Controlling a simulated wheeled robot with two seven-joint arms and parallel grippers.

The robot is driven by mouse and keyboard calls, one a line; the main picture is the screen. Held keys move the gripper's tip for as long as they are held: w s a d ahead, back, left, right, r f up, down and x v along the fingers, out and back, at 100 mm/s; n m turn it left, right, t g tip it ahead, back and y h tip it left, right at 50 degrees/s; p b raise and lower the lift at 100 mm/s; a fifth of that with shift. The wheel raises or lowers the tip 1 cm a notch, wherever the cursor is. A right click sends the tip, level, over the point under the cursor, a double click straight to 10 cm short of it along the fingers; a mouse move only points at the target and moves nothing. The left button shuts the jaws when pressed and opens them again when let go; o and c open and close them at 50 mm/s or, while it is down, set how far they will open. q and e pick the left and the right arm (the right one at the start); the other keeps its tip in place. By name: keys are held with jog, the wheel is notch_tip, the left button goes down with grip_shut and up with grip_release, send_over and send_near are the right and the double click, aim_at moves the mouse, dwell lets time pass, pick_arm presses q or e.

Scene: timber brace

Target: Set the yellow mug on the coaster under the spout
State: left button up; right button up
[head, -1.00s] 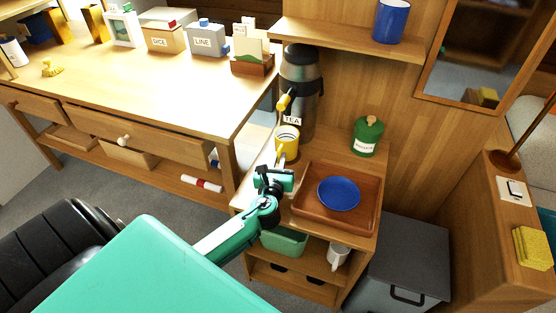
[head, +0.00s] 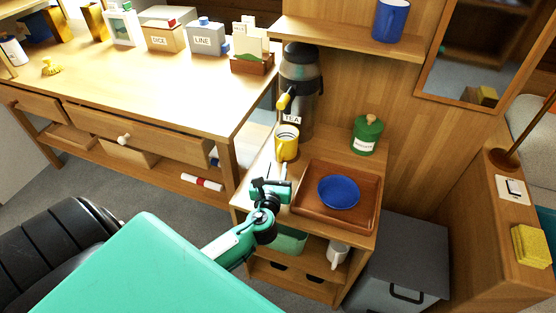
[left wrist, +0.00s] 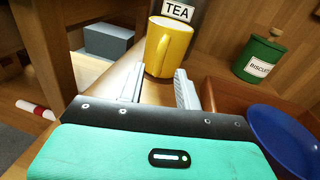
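The yellow mug (head: 287,143) stands upright on the low cabinet top, in front of the tea urn (head: 299,85) and below its yellow-handled spout (head: 284,98). No coaster can be made out at the mug's base. My left gripper (head: 271,183) is on the near side of the mug, apart from it. In the left wrist view, its two fingers (left wrist: 159,74) are spread with nothing between them. The mug (left wrist: 175,45) is just beyond the fingertips there, its handle facing the gripper. My right gripper is not in view.
A wooden tray (head: 307,213) with a blue bowl (head: 339,191) lies right of the gripper. A green biscuit jar (head: 367,135) stands behind the tray. The workbench (head: 160,95) is at left, and a shelf with a blue mug (head: 391,20) hangs above.

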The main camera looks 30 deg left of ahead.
pick_arm(q)
jog(key=v, duration=0.6)
jog(key=shift+s+d, duration=0.25)
jog(key=shift+s, duration=0.35)
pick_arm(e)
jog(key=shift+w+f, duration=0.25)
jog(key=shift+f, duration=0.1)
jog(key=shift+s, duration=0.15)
